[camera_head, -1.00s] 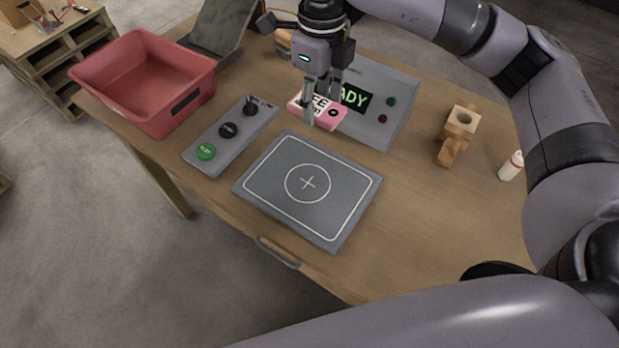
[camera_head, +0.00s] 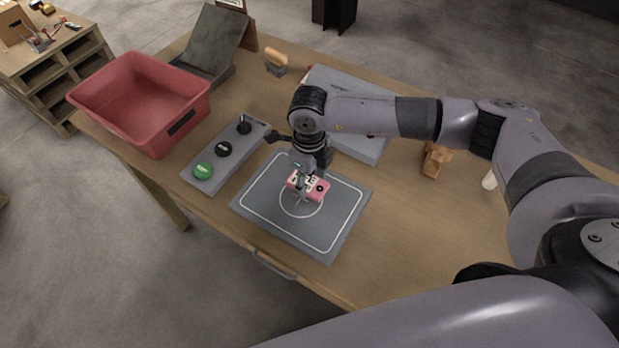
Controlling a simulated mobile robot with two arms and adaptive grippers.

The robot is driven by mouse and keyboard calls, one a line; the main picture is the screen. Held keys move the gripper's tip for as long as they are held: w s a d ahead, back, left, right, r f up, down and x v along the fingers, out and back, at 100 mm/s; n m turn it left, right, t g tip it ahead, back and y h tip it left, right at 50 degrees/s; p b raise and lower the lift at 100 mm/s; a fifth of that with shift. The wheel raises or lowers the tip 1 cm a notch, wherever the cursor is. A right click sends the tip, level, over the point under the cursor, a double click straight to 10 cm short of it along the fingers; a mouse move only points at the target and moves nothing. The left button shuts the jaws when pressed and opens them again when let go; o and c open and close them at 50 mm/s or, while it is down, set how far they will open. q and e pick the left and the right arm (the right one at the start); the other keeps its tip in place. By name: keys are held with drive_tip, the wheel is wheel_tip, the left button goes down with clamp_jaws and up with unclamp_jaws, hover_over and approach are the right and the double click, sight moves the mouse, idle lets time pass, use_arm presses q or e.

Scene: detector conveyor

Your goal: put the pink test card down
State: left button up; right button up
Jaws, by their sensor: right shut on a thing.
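The pink test card (camera_head: 319,191) is a small pink block with a white label and a dark round spot. My right gripper (camera_head: 304,187) is shut on it from above. The card is over the middle of the grey pad (camera_head: 260,218), which has a white outline and a circle. I cannot tell whether the card touches the pad. The card hides part of the circle and its cross. My left gripper is not in view.
A red bin (camera_head: 140,105) stands at the left of the table. A control panel (camera_head: 215,170) with a green button and black knobs lies left of the pad. The grey detector box (camera_head: 360,145) and a wooden piece (camera_head: 436,160) are behind and right.

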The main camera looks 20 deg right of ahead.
drive_tip(key=shift+f, duration=0.55)
drive_tip(key=o, duration=0.7)
drive_tip(key=shift+f, duration=0.15)
drive_tip(key=o, duration=0.5)
